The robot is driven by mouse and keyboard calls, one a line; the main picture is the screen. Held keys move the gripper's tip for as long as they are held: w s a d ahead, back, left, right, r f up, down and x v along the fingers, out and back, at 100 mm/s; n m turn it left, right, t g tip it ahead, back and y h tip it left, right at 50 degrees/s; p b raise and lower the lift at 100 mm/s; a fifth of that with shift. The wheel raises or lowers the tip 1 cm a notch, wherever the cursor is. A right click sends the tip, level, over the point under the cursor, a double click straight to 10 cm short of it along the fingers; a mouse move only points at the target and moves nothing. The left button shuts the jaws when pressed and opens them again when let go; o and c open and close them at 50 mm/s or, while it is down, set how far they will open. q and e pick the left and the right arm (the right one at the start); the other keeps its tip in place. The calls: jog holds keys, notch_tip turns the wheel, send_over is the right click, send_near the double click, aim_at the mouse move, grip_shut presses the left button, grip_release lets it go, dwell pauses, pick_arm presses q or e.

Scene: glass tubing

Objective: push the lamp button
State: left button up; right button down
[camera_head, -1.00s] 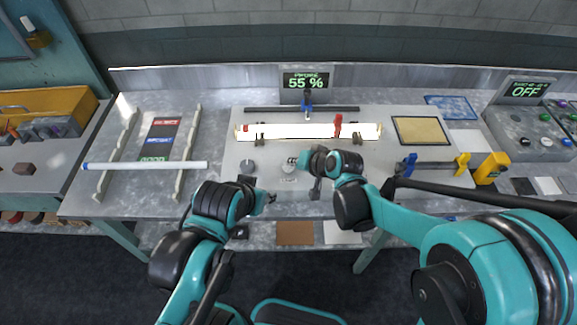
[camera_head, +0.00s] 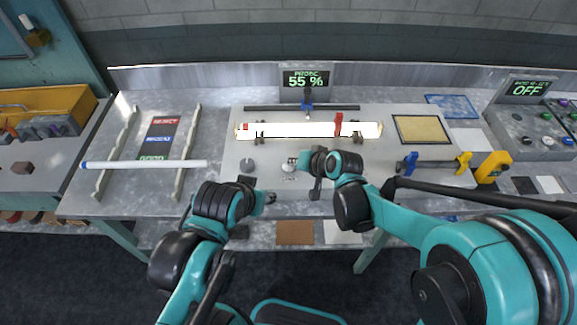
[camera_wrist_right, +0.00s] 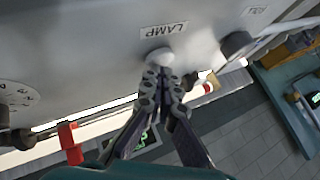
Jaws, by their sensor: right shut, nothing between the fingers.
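The lamp button (camera_wrist_right: 160,57) is a small pale round button beside a white LAMP label (camera_wrist_right: 164,30) on a grey panel in the right wrist view. My right gripper (camera_wrist_right: 161,76) is shut with nothing in it. Its fingertips are right at the button and cover its near edge; I cannot tell whether they touch or press it. In the head view the right gripper (camera_head: 297,161) is over the middle of the bench, and I cannot make out the button there. My left gripper (camera_head: 269,197) is at the bench's front edge, too small to read.
A dark knob (camera_wrist_right: 237,45) is beside the button on the panel. A bright white tube (camera_head: 290,130) with a red marker (camera_head: 338,124) lies behind the right gripper. A blue-ended tube (camera_head: 145,165) lies on rails at left. A blue-and-yellow clamp (camera_head: 435,164) is at right.

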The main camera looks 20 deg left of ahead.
aim_at(293, 168)
jog(key=shift+r, duration=0.15)
jog(key=shift+r+p, duration=0.3)
jog(key=shift+p, duration=0.05)
jog(key=shift+r, duration=0.1)
dwell(0.3)
notch_tip(293, 168, up, 6)
jog(key=p, duration=0.4)
jog(key=shift+p, duration=0.35)
